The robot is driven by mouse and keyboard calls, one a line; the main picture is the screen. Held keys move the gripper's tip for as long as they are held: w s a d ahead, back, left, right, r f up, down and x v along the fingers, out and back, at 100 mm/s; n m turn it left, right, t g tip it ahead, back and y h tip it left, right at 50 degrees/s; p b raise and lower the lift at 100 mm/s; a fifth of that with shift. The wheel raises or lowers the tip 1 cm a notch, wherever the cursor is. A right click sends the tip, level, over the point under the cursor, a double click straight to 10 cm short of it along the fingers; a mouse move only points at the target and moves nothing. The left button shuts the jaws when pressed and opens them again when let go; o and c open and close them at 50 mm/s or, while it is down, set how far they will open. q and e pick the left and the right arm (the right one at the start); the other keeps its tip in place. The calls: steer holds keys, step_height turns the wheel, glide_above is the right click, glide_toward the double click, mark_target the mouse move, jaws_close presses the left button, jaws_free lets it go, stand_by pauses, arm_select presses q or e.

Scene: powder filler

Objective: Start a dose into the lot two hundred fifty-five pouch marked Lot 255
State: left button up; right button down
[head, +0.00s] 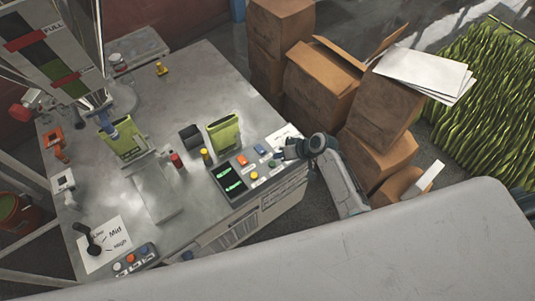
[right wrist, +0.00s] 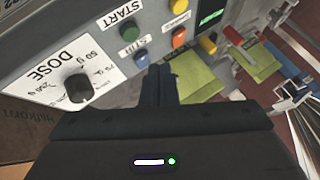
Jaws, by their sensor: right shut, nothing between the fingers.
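Two green pouches stand on the metal table, one at the left spout (head: 125,140) and one beside the control panel (head: 223,133). No lot number is legible on either. The control panel (head: 262,178) has a green-lit display and coloured buttons. In the right wrist view a green button (right wrist: 130,33) sits by the word START, with a blue button (right wrist: 142,60) below it and a black DOSE dial (right wrist: 78,88) to the left. My right gripper (head: 284,154) is shut and empty at the panel's right end; its fingertips (right wrist: 160,72) appear close to the blue button. My left gripper is out of view.
A hopper marked FULL (head: 45,50) rises at the left. A lever on a Mid/High plate (head: 103,243) and a button box (head: 133,262) are at the table's near left. Cardboard boxes (head: 375,110) stack close behind my right arm.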

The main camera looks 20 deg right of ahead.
mark_target(275, 165)
steer(key=w+r, duration=0.1)
steer(key=w+a+r, duration=0.1)
steer(key=r, duration=0.1)
steer(key=shift+r+n+y, duration=0.15)
steer(key=shift+n+y, duration=0.25)
step_height(275, 165, down, 9)
steer(key=b, duration=0.7)
stand_by(1.7)
steer(key=shift+f+b, duration=0.35)
steer(key=shift+b, duration=0.05)
